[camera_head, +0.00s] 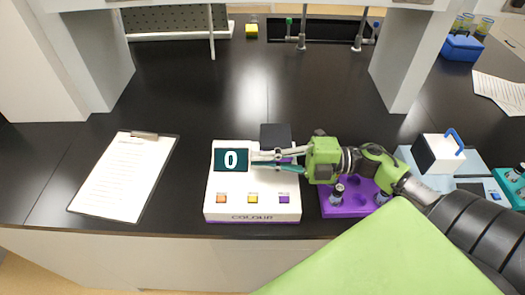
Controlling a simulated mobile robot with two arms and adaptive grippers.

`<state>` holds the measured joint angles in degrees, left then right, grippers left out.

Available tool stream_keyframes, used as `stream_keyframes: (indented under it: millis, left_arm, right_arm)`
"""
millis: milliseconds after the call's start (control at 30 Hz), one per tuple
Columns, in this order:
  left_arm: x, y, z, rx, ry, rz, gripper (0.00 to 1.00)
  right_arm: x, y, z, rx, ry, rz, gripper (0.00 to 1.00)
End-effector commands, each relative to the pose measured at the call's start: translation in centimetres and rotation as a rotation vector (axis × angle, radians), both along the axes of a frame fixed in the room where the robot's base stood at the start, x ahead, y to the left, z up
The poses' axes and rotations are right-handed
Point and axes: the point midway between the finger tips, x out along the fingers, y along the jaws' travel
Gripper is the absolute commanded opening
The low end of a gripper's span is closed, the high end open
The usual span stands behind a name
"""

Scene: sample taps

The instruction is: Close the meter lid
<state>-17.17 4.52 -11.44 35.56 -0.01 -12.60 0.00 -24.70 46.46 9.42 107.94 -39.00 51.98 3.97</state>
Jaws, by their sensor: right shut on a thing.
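The white colour meter (224,194) stands near the front edge of the bench, with a display reading 0 and several coloured buttons. Its dark lid (276,133) appears raised at the back right of the meter. My right gripper (268,158) reaches in from the right over the meter top, just in front of the lid. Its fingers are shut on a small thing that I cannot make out. The fingers cover part of the meter top, and whether they touch the lid is unclear. My left gripper is not in view.
A purple rack (345,209) with dark-capped vials stands right of the meter, under my right arm. A clipboard (125,175) lies to the left. A white box with a blue handle (437,155) stands at the right. The bench behind the meter is clear.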

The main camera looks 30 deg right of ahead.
Motion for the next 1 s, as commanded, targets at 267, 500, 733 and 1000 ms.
stream_keyframes:
  millis: [267, 500, 733, 1000]
  left_arm:
    - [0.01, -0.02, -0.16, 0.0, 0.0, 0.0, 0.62]
    - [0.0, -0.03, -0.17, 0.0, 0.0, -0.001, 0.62]
    - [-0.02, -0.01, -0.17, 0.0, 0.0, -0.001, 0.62]
    - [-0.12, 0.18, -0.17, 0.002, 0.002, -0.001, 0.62]
  right_arm:
    - [-0.33, 0.14, -0.92, 0.0, 0.008, 0.0, 0.0]
    - [-0.36, 0.13, -1.02, 0.0, 0.01, -0.001, 0.0]
    - [-0.35, 0.14, -1.02, -0.001, 0.011, -0.001, 0.23]
    - [-0.33, 0.16, -0.88, 0.0, 0.007, 0.001, 0.23]
